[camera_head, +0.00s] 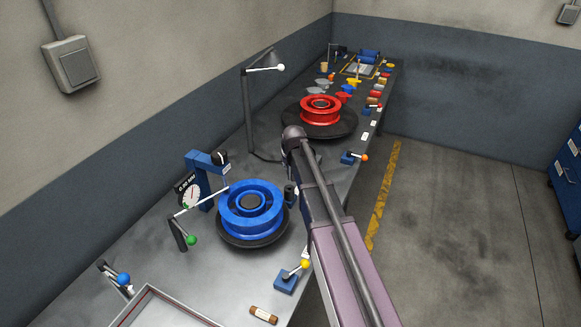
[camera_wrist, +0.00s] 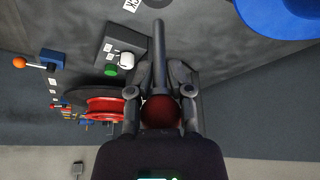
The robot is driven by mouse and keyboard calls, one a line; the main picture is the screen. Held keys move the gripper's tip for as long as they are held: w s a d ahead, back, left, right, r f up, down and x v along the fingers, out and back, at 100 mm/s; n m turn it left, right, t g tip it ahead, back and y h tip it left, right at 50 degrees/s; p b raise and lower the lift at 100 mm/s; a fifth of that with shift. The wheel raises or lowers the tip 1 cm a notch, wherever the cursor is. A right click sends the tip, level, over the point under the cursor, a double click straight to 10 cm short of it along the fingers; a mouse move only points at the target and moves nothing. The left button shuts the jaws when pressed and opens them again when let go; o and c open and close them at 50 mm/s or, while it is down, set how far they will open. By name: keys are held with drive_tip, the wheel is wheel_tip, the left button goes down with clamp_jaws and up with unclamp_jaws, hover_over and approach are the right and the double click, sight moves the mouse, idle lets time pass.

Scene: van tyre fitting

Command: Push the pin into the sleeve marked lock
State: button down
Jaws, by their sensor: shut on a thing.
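My gripper (camera_wrist: 160,98) is shut in the wrist view around a dark red ball knob (camera_wrist: 160,112). A dark grey rod (camera_wrist: 159,55) runs straight out from the knob, past the fingertips. I take knob and rod to be the pin. I cannot tell whether the rod's far end touches anything. I cannot make out a sleeve marked lock. In the head view my arm hides the gripper.
A panel with a green button (camera_wrist: 111,70) and a white knob (camera_wrist: 126,60) is left of the rod. A blue wheel (camera_head: 236,217) is on the near bench and a red wheel (camera_head: 320,118) farther back.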

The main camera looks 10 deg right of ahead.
sight(289, 186)
drive_tip(key=shift+f+b, duration=1.6)
drive_tip(key=shift+f, duration=0.25)
drive_tip(key=shift+f+b, duration=2.65)
drive_tip(key=shift+b, duration=0.05)
idle(1.8)
drive_tip(key=shift+c, duration=2.2)
unclamp_jaws()
drive_tip(key=shift+r, duration=0.1)
